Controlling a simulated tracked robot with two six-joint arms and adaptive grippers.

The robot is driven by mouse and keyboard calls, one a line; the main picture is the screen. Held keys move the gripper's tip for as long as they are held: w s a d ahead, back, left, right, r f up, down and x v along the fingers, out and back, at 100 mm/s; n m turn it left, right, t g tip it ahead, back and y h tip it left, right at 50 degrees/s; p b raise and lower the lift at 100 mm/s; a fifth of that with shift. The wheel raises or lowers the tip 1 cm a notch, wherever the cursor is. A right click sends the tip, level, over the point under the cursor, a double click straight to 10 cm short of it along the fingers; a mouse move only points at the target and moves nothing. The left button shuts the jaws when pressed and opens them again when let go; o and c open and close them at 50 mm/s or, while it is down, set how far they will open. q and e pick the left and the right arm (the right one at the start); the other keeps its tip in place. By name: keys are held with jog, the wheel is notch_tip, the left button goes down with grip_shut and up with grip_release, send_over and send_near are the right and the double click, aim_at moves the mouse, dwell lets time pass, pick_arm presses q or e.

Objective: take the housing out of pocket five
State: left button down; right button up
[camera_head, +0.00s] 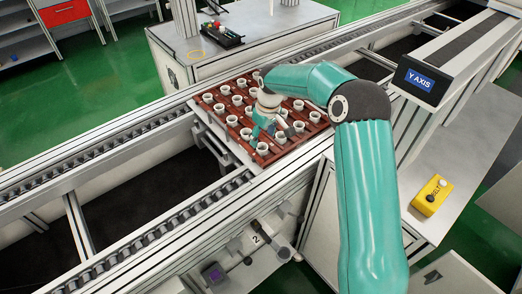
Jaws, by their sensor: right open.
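A red-brown tray (272,157) sits on the conveyor, filled with rows of small white cup-shaped housings (262,149). I cannot tell which pocket is number five; no pocket numbers are readable. My right gripper (268,130) points down over the middle of the tray, among the housings. It is open. Its wrist and fingers hide some housings and pockets, and I cannot tell whether a housing stands between the fingers. My left gripper is not in view.
Conveyor rails (120,150) run diagonally past the tray. A bench (235,55) with a small dark tray of parts (216,38) stands behind. A "Y AXIS" unit (420,80) and a yellow button box (431,195) are at right. Conveyor left of the tray is free.

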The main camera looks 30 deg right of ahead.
aim_at(263, 146)
jog(key=shift+w+f+p, duration=0.2)
jog(key=shift+f+p, duration=0.4)
jog(key=shift+f, duration=2.05)
jog(key=shift+c, duration=0.3)
jog(key=shift+s, duration=0.1)
jog(key=c, duration=0.6)
jog(key=shift+c, duration=0.5)
